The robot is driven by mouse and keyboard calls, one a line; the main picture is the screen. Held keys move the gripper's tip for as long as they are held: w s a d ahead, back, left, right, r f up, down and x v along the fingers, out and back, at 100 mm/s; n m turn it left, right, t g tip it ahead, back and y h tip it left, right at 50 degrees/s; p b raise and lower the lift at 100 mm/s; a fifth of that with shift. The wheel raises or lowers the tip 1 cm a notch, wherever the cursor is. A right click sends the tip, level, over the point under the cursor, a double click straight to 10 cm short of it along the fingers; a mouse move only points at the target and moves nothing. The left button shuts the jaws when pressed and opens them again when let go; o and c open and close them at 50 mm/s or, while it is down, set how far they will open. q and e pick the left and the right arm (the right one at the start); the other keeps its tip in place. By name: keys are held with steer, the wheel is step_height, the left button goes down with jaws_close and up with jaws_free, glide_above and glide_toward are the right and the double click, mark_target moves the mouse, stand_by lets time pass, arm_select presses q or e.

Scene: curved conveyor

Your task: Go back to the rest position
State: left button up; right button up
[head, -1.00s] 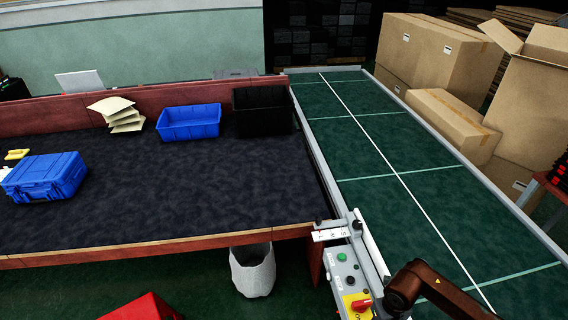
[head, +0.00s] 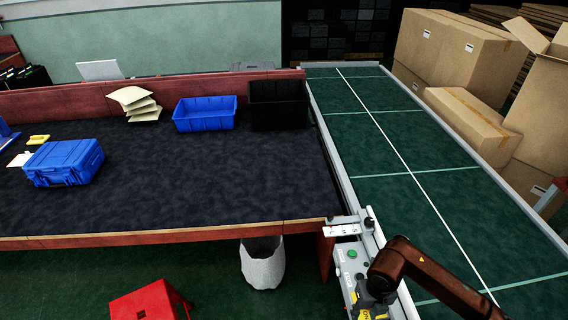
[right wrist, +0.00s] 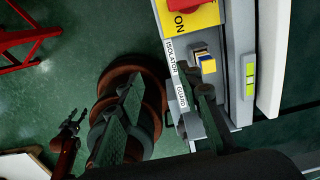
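My right arm comes in at the lower right of the head view, bent over the near end of the conveyor. Its dark right gripper (head: 377,287) hangs down over the control box. In the right wrist view the two right fingers (right wrist: 160,76) stand apart with nothing held between them. The control box (right wrist: 233,75), with its yellow ON plate, is at the right finger. A small gripper with parted fingers, apparently my left gripper (right wrist: 72,122), shows at lower left of that view, empty over the floor. It is not in the head view.
The green conveyor (head: 400,150) is bare. The dark table (head: 200,180) carries a blue case (head: 63,163), a blue bin (head: 204,114), a black bin (head: 278,104) and beige packets (head: 136,103). A white waste bin (head: 262,266) and red stool (head: 148,302) stand on the floor. Cartons (head: 450,55) stand right.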

steer(key=w+a+r, duration=0.2)
steer(key=a+r, duration=0.1)
steer(key=a, duration=0.3)
step_height(320, 180, up, 7)
steer(key=d+n+p, duration=0.1)
steer(key=n+p, duration=0.3)
steer(key=n, duration=1.6)
steer(key=shift+s+p, duration=0.2)
steer(key=shift+p, duration=0.1)
steer(key=shift+f, duration=0.1)
